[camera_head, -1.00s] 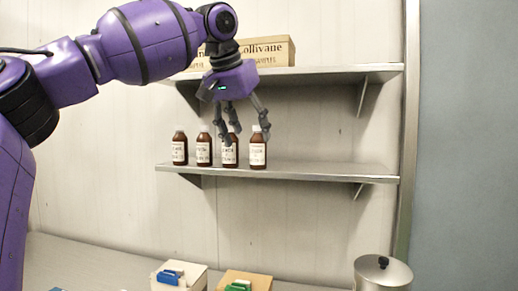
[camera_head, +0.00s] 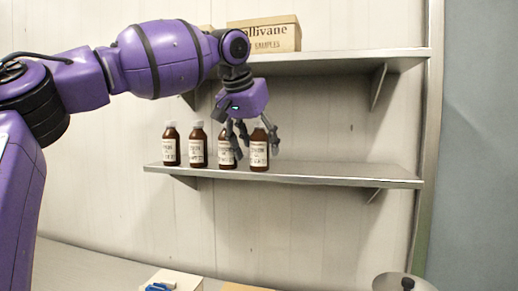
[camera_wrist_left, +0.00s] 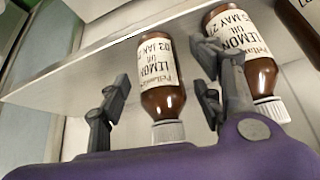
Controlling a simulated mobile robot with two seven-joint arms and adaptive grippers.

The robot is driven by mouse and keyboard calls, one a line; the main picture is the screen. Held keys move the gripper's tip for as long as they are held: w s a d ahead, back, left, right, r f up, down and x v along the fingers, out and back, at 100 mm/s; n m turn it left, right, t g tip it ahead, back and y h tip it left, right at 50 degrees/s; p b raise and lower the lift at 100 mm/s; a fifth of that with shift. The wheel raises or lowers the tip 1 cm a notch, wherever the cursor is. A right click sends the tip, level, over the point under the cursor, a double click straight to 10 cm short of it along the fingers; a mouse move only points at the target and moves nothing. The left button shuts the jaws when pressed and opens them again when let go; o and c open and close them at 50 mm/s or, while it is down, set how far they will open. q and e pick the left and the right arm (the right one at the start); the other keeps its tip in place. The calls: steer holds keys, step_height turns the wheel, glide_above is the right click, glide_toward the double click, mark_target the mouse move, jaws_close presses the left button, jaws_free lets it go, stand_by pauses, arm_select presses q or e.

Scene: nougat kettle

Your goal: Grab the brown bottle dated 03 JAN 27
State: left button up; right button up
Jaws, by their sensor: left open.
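Several brown bottles with white caps and white labels stand upright in a row on the lower shelf. My left gripper (camera_head: 254,138) is open at the rightmost bottle (camera_head: 259,153). In the left wrist view, which is upside down, this bottle (camera_wrist_left: 157,75) shows between the spread fingers with gaps on both sides. Its label reads LEMON and a JAN date; the day's last digit and the year are unclear. The neighbouring bottle (camera_wrist_left: 247,60), beside one finger, reads MAY 27. It is the third bottle (camera_head: 227,148) in the head view. My right gripper is not in view.
The lower shelf (camera_head: 340,174) is clear to the right of the bottles. The upper shelf (camera_head: 350,62) holds a cardboard box (camera_head: 264,35) above my gripper.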

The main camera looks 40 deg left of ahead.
arm_select(q)
steer(key=shift+x, duration=1.15)
steer(key=c, duration=1.4)
steer(key=shift+r, duration=0.1)
steer(key=shift+r, duration=0.1)
